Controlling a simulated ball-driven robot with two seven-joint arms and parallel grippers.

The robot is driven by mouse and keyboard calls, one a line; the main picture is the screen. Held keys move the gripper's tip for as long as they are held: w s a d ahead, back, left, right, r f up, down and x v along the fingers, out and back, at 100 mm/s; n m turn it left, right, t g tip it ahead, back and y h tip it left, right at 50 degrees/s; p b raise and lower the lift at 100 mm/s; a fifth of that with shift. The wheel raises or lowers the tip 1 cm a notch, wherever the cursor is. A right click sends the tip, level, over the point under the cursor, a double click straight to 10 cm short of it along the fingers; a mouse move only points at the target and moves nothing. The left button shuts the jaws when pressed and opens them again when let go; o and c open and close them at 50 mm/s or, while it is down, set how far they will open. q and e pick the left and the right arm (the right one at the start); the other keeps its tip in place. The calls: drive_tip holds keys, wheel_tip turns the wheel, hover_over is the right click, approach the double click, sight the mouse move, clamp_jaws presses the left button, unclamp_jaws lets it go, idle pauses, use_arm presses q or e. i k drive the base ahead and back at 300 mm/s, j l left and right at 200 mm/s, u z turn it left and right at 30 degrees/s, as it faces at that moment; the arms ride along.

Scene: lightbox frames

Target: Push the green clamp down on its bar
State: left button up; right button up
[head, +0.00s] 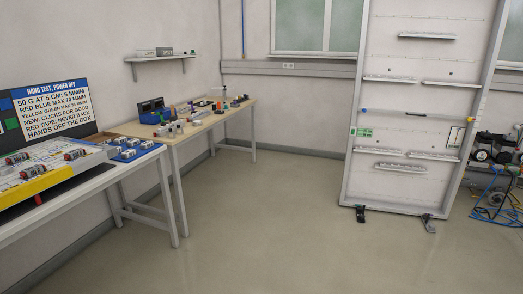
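I cannot make out a green clamp with certainty. A tall white upright frame (405,187) stands at the right, with several short pale bars (402,167) across it. Small coloured items stand on the far wooden-topped table (180,142), too small to tell apart. Neither of my grippers is in view.
A white table (95,187) at the left carries a screen (52,107), a yellow-edged board (40,184) and a blue tray (134,157). Black feet (429,224) stick out below the frame. Blue cables (490,212) lie at the far right. The middle floor is clear.

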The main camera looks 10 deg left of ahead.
sight(160, 113)
drive_tip(key=i, duration=5.25)
drive_tip(key=i+u, duration=0.15)
drive_tip(key=i, duration=0.3)
drive_tip(key=i+l+u, duration=0.15)
drive_tip(key=i, duration=0.25)
drive_tip(key=i+l+u, duration=0.2)
drive_tip(key=i, duration=0.25)
drive_tip(key=i+l+u, duration=0.15)
drive_tip(key=i, duration=0.25)
drive_tip(key=l, duration=0.1)
